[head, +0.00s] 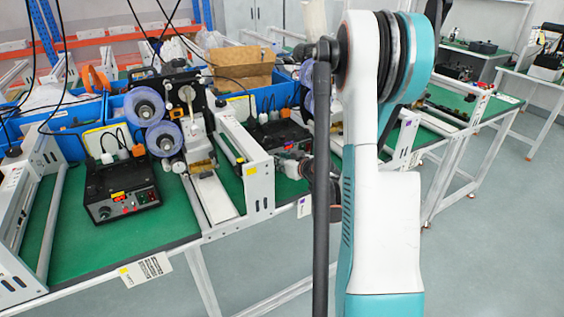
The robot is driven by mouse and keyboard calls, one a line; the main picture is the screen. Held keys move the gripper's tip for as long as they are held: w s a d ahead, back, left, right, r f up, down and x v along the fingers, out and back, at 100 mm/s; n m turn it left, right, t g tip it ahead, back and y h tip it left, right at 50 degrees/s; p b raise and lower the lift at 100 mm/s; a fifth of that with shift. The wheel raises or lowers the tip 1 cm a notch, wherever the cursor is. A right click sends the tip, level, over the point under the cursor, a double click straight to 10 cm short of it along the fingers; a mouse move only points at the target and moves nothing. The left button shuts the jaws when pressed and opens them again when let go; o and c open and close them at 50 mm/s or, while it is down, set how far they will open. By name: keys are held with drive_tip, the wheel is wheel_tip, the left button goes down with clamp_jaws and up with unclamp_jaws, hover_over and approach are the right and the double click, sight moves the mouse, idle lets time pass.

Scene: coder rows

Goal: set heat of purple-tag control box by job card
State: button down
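A black control box (278,136) sits on the second bench position, left of my arm; its front and right side are partly hidden and no tag on it can be made out. A white card with a purple mark (304,207) hangs at the bench edge below it. Another black control box (122,188), with a yellow label, knobs and a red light, stands at the left. A printed card with a yellow mark (146,270) hangs below that one.
White frames with rollers and wire spools (164,138) stand between the two boxes. Blue bins (70,118) and a cardboard box (240,67) are behind. More green-topped benches (450,101) are at right; grey floor (490,240) is clear at lower right.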

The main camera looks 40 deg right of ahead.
drive_tip(key=m+y, duration=0.1)
drive_tip(key=m, duration=0.1)
drive_tip(key=shift+d+m+t+y, duration=0.2)
drive_tip(key=shift+m+t+y, duration=0.2)
drive_tip(key=m, duration=0.1)
drive_tip(key=m+y, duration=0.1)
drive_tip(key=shift+d+f+m+t+y, duration=0.1)
drive_tip(key=shift+f+m+t+y, duration=0.05)
drive_tip(key=shift+m+t+y, duration=0.2)
drive_tip(key=m+t+y, duration=0.1)
drive_tip(key=m, duration=0.2)
drive_tip(key=shift+f, duration=0.15)
drive_tip(key=shift+s+f+m+t+y, duration=0.1)
drive_tip(key=shift+m+t+y, duration=0.5)
drive_tip(key=shift+m, duration=0.75)
drive_tip(key=shift+t, duration=0.25)
drive_tip(key=c, duration=1.4)
unclamp_jaws()
drive_tip(key=shift+o, duration=0.2)
